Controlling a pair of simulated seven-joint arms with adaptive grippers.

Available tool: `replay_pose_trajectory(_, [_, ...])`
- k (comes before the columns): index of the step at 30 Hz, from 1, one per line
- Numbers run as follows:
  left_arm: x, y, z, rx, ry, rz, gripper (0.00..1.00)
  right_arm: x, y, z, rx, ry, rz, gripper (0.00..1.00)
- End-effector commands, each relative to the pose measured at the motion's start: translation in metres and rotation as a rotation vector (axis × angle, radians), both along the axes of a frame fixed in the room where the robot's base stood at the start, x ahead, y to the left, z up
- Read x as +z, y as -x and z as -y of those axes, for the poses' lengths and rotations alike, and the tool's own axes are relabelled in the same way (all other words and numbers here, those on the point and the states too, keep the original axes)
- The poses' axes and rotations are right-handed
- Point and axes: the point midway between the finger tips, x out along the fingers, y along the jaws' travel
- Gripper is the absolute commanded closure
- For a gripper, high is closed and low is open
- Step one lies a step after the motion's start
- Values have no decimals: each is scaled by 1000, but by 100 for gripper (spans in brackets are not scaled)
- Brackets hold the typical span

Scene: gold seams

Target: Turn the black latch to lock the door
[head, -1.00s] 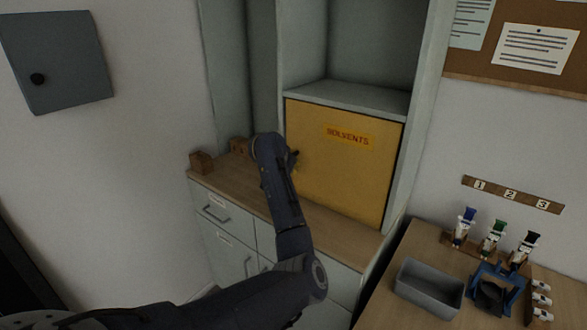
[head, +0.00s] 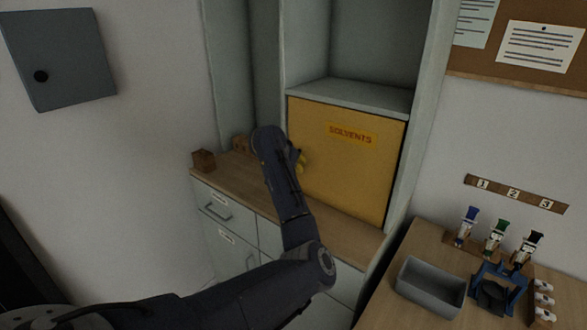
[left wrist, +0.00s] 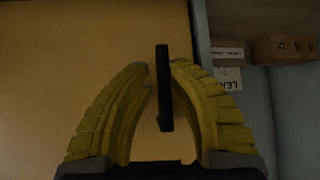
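The yellow door (head: 347,175) labelled SOLVENTS stands closed in the cabinet in the head view. The door (left wrist: 60,60) also fills the left of the left wrist view. The black latch (left wrist: 163,95) is a thin bar, upright in the left wrist view, near the door's edge. It is hidden behind my arm in the head view. My left gripper (left wrist: 159,66) has its two yellow fingers either side of the latch. The right finger is close to or against it, and a small gap shows on the left. In the head view only a bit of yellow finger (head: 301,160) shows. My right gripper is not in view.
Wooden blocks (head: 203,160) stand on the wooden counter left of the door. An open shelf (head: 350,94) is above it. A grey wall box (head: 60,60) hangs at left.

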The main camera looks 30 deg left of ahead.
Motion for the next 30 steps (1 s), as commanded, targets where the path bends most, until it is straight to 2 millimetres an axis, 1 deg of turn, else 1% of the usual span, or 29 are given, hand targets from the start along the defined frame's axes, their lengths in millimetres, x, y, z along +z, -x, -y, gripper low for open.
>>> replay_pose_trajectory(1, [-1, 0, 0, 0, 0, -2, 76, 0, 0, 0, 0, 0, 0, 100])
replay_pose_trajectory(4, [-3, 1, -1, 1, -1, -6, 65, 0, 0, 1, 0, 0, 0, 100])
replay_pose_trajectory(11, [-4, 2, -2, 3, -1, -10, 65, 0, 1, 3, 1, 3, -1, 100])
replay_pose_trajectory(14, [-2, 5, -2, 3, -2, -9, 65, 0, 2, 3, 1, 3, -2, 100])
replay_pose_trajectory(19, [13, 18, -1, 3, -2, -6, 65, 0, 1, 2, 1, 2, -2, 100])
replay_pose_trajectory(30, [57, 62, 2, 3, 0, -6, 65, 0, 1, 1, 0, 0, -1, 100])
